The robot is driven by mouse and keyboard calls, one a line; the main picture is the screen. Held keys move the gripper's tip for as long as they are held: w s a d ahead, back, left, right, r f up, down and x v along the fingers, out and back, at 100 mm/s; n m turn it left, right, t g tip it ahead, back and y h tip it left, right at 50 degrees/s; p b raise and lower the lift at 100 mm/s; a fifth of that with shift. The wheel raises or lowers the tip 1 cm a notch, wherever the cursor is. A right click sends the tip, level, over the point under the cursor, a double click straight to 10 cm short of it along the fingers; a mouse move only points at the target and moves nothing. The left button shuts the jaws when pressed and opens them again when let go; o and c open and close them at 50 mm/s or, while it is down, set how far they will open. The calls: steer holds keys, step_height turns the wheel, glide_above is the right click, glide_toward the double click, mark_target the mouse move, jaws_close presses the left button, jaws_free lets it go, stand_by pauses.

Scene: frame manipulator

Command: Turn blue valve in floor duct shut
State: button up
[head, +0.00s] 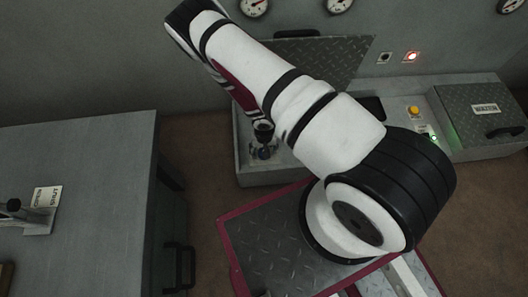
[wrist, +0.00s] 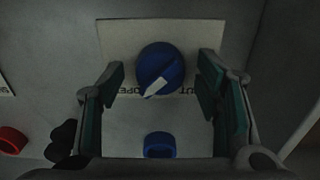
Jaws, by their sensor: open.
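The blue valve (wrist: 161,64) is a round knob with a white pointer bar slanting to the lower left. It sits on a pale label plate (wrist: 115,38). Lettering reading "OPEN" shows below the knob on the left, and a partly covered word ends in "UT" on the right. My gripper (wrist: 162,76) is open, one finger on each side of the knob, with gaps showing. In the head view my gripper (head: 263,131) points down into the floor duct (head: 243,166), above a small blue spot; my arm hides much of the duct.
A blue ring-like part (wrist: 159,145) lies below the knob, and a red one (wrist: 12,140) at left. The duct's raised tread-plate lid (head: 335,55) stands behind. A grey cabinet (head: 85,150) is at left, and a closed hatch (head: 485,105) at right.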

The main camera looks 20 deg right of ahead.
steer(key=shift+f, duration=0.1)
steer(key=c, duration=1.2)
steer(key=shift+o, duration=0.2)
steer(key=shift+n, duration=0.3)
steer(key=n+p, duration=0.1)
steer(key=n, duration=0.3)
steer(key=n+p, duration=0.1)
steer(key=n, duration=0.3)
steer(key=shift+n, duration=0.4)
steer(key=n, duration=0.4)
steer(key=shift+n+p, duration=0.6)
steer(key=shift+n, duration=1.6)
